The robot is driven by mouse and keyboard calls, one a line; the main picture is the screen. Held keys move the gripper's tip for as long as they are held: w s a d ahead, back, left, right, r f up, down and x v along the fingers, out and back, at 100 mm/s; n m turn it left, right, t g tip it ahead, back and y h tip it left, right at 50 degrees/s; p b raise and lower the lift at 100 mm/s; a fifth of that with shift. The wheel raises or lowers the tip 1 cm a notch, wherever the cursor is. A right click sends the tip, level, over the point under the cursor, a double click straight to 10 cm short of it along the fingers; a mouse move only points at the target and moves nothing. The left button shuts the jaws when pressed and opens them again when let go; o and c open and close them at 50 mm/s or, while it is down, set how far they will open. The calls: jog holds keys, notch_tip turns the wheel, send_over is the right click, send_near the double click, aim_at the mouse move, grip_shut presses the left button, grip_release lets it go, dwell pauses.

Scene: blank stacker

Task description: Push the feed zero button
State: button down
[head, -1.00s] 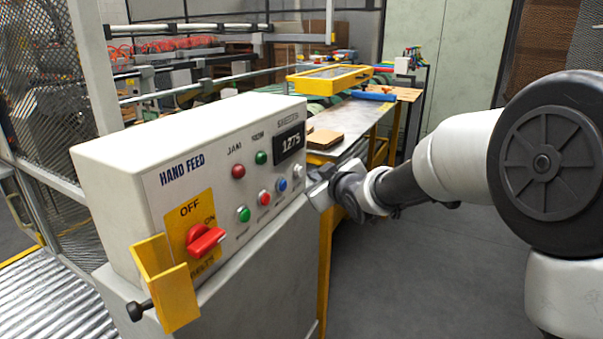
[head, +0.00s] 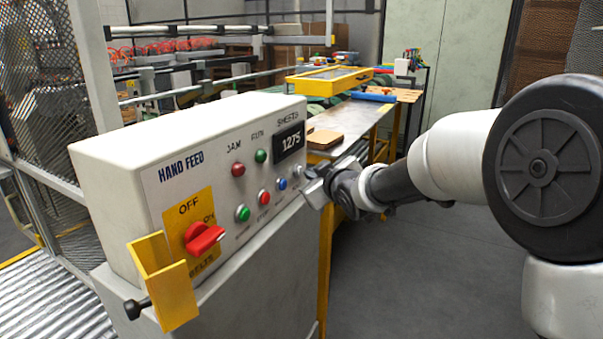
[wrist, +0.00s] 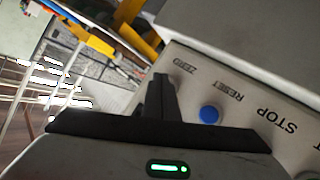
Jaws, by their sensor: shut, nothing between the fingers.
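The white zero button (head: 298,169) is the rightmost in the lower button row on the front of the pale control box (head: 110,165). My gripper (head: 311,181) is at the box's right end, close to this button, with its fingers shut and empty. In the wrist view the closed fingertips (wrist: 160,78) are beside the upside-down ZERO label (wrist: 190,68). The button itself is hidden behind the fingers there, so I cannot tell if they touch it. The blue reset button (head: 282,184) is just left of it and also shows in the wrist view (wrist: 209,114).
Red (head: 264,197) and green (head: 242,213) buttons continue the row leftward. The counter display (head: 290,141) reads 1275. A red belt switch (head: 204,238) and yellow bracket (head: 165,285) are at the box's left front. Grey floor (head: 420,270) is open at right.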

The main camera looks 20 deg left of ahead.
jog(key=shift+a+b, duration=0.3)
jog(key=shift+a, duration=0.15)
dwell(0.3)
dwell(0.3)
jog(key=shift+d, duration=0.9)
jog(key=shift+s+d+p, duration=0.15)
jog(key=shift+d+p, duration=0.45)
jog(key=shift+d, duration=0.65)
jog(key=shift+s+d+p, duration=0.1)
jog(key=shift+d+p, duration=0.5)
jog(key=shift+d, duration=0.65)
